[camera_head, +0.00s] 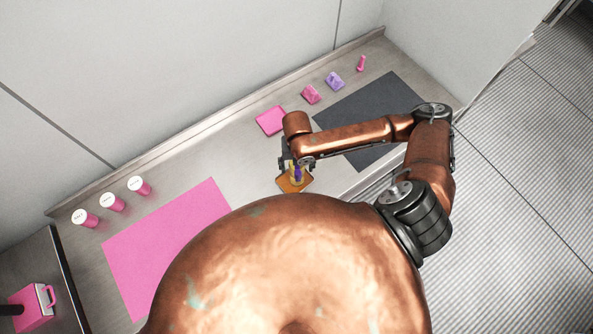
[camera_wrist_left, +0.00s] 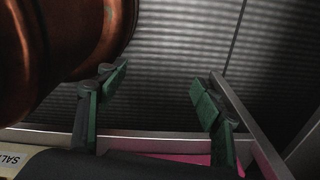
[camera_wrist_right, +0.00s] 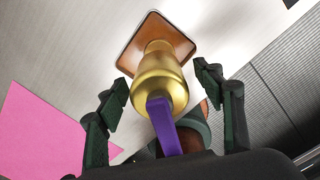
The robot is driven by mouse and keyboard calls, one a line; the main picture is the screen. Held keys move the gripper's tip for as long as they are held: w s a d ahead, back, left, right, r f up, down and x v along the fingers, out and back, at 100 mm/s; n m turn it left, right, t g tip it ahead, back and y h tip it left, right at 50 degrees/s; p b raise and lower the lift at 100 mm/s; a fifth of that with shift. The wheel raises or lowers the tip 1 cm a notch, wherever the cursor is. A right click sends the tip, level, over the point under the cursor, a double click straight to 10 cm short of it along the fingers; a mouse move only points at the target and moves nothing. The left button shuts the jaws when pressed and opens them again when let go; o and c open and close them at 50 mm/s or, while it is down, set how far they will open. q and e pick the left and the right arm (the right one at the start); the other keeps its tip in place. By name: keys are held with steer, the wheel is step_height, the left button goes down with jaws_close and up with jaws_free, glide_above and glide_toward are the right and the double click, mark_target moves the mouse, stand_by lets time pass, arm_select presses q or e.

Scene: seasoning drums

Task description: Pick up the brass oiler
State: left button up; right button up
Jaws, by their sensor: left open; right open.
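The brass oiler (camera_wrist_right: 158,82) has a rounded gold body and a purple part (camera_wrist_right: 166,128). It stands on an orange-brown square coaster (camera_wrist_right: 133,54). In the head view the oiler (camera_head: 297,173) is partly hidden by my right arm, and the coaster (camera_head: 293,187) shows below it. My right gripper (camera_wrist_right: 165,88) is open, with one finger on each side of the oiler's body and visible gaps between; it holds nothing. In the head view the right gripper (camera_head: 290,165) is mostly covered by its wrist. My left gripper (camera_wrist_left: 162,85) is open and empty, seen only in its wrist view.
A pink mat (camera_head: 165,245) lies left of the oiler, with several pink, white-topped drums behind it. A dark mat (camera_head: 375,105) lies to the right. A pink square (camera_head: 271,120), small pink and purple items (camera_head: 335,81) and a wall bound the back. A pink mug (camera_head: 35,307) is lower left.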

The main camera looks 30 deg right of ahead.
steer(key=shift+s+f, duration=0.1)
steer(key=shift+f, duration=0.55)
steer(key=c, duration=0.9)
jaws_close()
arm_select(q)
steer(key=shift+w+r, duration=0.15)
steer(key=shift+w, duration=0.75)
arm_select(e)
steer(key=shift+r, duration=0.15)
